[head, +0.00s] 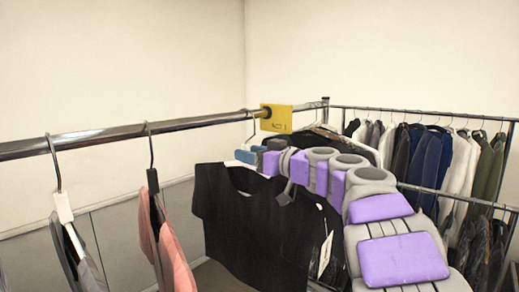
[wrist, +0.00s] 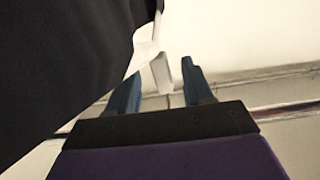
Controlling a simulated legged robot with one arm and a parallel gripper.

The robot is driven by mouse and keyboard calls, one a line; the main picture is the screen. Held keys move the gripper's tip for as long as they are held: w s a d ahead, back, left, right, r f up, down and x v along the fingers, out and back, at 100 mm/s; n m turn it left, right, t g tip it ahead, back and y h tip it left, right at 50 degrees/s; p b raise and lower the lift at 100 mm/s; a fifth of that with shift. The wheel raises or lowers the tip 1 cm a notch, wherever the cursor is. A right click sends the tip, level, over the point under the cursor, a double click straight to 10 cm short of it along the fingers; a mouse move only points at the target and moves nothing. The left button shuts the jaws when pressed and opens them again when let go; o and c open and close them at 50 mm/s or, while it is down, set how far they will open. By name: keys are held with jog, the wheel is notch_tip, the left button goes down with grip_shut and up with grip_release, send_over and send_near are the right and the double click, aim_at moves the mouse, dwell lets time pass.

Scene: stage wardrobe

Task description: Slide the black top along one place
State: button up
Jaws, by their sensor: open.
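The black top (head: 245,215) hangs from the front rail (head: 190,123) on a pale hanger (head: 245,156), with its hook over the rail just left of a yellow "ACT 1" marker (head: 276,118). My gripper (head: 254,155) is at the hanger's neck, just above the collar. In the wrist view the blue fingers of my gripper (wrist: 160,82) are apart, and the white hanger neck (wrist: 161,70) shows between them. I cannot tell whether either finger touches it. The black top (wrist: 55,50) fills the left of that view.
On the same rail to the left hang a pink garment (head: 172,248) on a black hanger and a grey garment (head: 88,265) on a white-necked hanger. The rail is bare between the pink garment and the black top. A second rack (head: 425,112) with several garments stands behind right.

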jog(key=shift+s+a+b, duration=5)
jog(key=shift+s+b, duration=0.05)
jog(key=shift+s, duration=0.4)
jog(key=w+d+b+v, duration=0.1)
jog(key=b+v, duration=0.5)
jog(key=v, duration=0.7)
jog(key=shift+b, duration=0.35)
